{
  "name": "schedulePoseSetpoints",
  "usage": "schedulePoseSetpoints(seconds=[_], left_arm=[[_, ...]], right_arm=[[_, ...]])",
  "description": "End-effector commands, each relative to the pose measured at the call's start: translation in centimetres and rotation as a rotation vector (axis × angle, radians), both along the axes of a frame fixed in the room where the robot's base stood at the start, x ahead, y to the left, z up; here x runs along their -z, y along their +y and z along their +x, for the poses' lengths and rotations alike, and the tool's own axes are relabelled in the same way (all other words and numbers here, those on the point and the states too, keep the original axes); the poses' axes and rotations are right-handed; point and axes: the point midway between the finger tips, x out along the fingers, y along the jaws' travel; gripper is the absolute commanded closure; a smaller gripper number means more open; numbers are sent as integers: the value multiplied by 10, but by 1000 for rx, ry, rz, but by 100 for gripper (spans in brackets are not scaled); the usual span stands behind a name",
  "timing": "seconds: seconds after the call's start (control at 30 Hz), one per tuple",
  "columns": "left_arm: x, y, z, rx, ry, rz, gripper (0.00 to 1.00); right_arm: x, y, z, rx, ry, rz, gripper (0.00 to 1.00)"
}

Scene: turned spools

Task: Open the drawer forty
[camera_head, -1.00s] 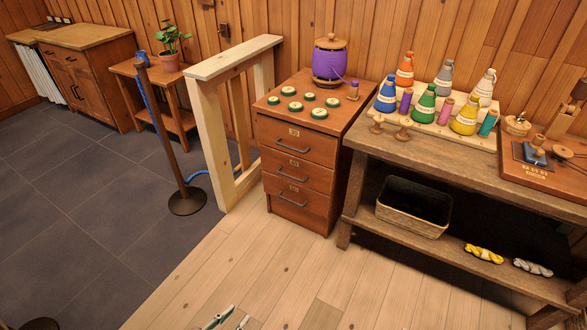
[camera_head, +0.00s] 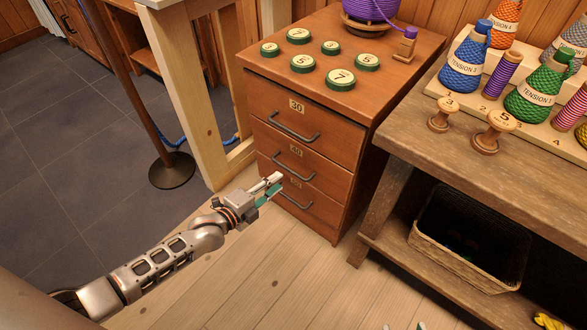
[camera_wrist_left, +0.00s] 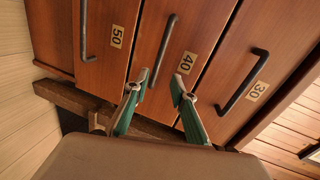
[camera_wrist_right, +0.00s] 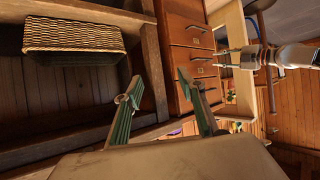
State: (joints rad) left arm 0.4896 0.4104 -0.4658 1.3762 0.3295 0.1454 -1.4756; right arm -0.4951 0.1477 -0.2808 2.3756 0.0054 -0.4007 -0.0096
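A wooden cabinet (camera_head: 345,115) has three stacked drawers with dark bar handles, all shut. The drawer forty (camera_head: 307,168) is the middle one, between 30 above and 50 below. In the left wrist view the drawer forty's handle (camera_wrist_left: 163,50) stands between and just beyond the fingertips. My left gripper (camera_head: 272,186) is open and empty in front of the drawers; it also shows in the left wrist view (camera_wrist_left: 157,88). My right gripper (camera_wrist_right: 158,88) is open and empty, facing the workbench and cabinet from farther off. The cabinet also shows in the right wrist view (camera_wrist_right: 188,50).
Green numbered discs (camera_head: 340,79) and a purple spool (camera_head: 370,10) stand on the cabinet. A workbench (camera_head: 420,118) with yarn cones and a basket (camera_head: 470,235) is at the right. A rope post (camera_head: 172,169) and wooden frame (camera_head: 190,80) stand left. The floor before the drawers is clear.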

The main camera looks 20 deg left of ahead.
Motion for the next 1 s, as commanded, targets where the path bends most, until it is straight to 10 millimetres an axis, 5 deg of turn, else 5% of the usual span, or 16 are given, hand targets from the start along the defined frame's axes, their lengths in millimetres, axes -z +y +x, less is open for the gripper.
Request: schedulePoseSetpoints(seconds=[0.03,0.27,0.7,1.0], left_arm=[[17,6,3,4,-2,32,75],[15,11,25,11,-44,88,75],[29,-8,75,11,-40,86,75],[27,-14,91,11,-45,87,75]], right_arm=[[10,1,-5,0,18,3,60],[6,3,-2,1,11,15,60],[-2,16,4,14,-8,86,60],[-8,21,7,17,-20,110,60]])
